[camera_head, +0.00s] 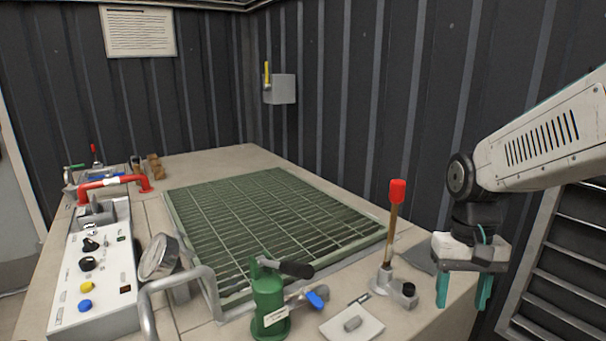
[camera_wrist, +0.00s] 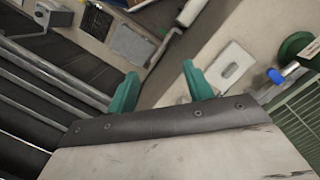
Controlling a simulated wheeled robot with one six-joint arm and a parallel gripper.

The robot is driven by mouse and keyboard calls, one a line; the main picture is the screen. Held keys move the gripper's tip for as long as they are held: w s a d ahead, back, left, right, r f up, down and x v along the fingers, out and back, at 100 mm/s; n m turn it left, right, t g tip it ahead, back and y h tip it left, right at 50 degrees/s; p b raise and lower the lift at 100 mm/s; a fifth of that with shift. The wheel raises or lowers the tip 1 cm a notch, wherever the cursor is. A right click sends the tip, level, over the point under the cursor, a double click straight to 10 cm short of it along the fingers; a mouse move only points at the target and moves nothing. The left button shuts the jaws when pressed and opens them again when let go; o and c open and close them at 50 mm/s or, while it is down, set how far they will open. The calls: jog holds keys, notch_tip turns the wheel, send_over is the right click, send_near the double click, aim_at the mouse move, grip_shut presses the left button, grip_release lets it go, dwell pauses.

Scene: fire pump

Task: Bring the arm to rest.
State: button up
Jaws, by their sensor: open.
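My gripper (camera_head: 464,290) hangs from my white arm at the right of the head view, with its teal fingers pointing down. It is beside the right end of the bench, near the red-topped lever. In the wrist view my gripper's two teal fingers (camera_wrist: 158,92) stand apart with nothing between them. My arm reaches in from the right edge of the head view, bent at the wrist joint.
The bench (camera_head: 215,160) carries a green grating (camera_head: 270,225), a white control panel (camera_head: 95,265), a green pump body (camera_head: 268,305) and a red-topped lever (camera_head: 397,195) left of my gripper. A louvred panel (camera_head: 570,255) stands at the right. A yellow-handled box (camera_head: 280,89) hangs on the dark wall.

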jog(key=s+r+n+t, duration=0.1)
jog(key=s+r, duration=0.2)
jog(key=s, duration=0.4)
jog(key=s+r+t, duration=0.2)
jog(key=s+r, duration=0.1)
jog(key=s, duration=0.5)
jog(key=shift+s+a+n, duration=0.2)
jog(key=shift+a+n, duration=0.2)
